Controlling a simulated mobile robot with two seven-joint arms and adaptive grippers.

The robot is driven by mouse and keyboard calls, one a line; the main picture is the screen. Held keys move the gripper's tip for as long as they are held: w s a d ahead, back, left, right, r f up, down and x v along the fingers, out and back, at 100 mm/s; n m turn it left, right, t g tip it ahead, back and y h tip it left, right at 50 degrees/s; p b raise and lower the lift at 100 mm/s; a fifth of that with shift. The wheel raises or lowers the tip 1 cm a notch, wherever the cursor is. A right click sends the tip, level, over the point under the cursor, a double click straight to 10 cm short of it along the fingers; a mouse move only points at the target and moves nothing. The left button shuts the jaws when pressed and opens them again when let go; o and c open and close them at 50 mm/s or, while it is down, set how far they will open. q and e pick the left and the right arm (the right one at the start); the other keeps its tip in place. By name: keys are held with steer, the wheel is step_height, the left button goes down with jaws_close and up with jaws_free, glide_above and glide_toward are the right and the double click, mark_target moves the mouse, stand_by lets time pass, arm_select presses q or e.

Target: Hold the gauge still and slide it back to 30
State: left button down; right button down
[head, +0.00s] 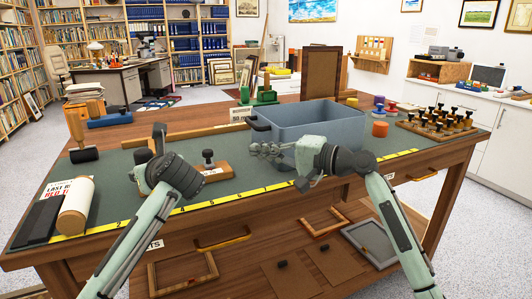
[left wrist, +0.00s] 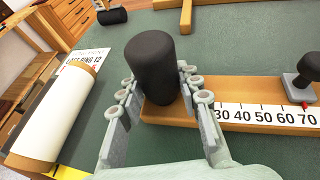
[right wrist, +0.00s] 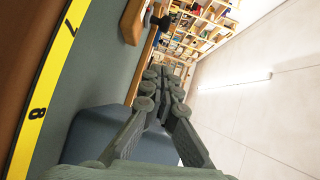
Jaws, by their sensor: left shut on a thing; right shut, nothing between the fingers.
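The gauge is a wooden bar (head: 218,172) lying on the green mat. In the left wrist view its white scale (left wrist: 265,116) reads 30 to 70 from left to right. A black slider knob (left wrist: 310,66) on a grey base stands at the right, its red mark by 70; it also shows in the head view (head: 208,158). My left gripper (left wrist: 158,82) is shut around the thick black post (left wrist: 152,58) at the bar's left end. My right gripper (head: 258,149) is shut and empty, above the mat to the right of the slider.
A blue-grey bin (head: 330,128) stands just behind my right gripper. A yellow measuring tape (head: 235,197) runs along the table's front edge. A white roll (head: 76,207) lies at the left. A rack of black-knobbed pieces (head: 436,124) stands at the right.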

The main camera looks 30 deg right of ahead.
mark_target(208, 159)
arm_select(q)
steer(key=shift+r, duration=0.1)
arm_select(e)
steer(key=x, duration=0.5)
steer(key=shift+w+a, duration=0.3)
steer(key=shift+w+a+f, duration=0.1)
steer(key=shift+a+f, duration=0.1)
steer(key=shift+a, duration=1)
steer(key=shift+w+a+f, duration=0.1)
steer(key=shift+a, duration=0.55)
steer(key=shift+a, duration=0.15)
arm_select(q)
steer(key=shift+d, duration=0.1)
arm_select(e)
steer(key=a, duration=0.8)
steer(key=shift+w+a, duration=0.1)
steer(key=shift+a, duration=0.2)
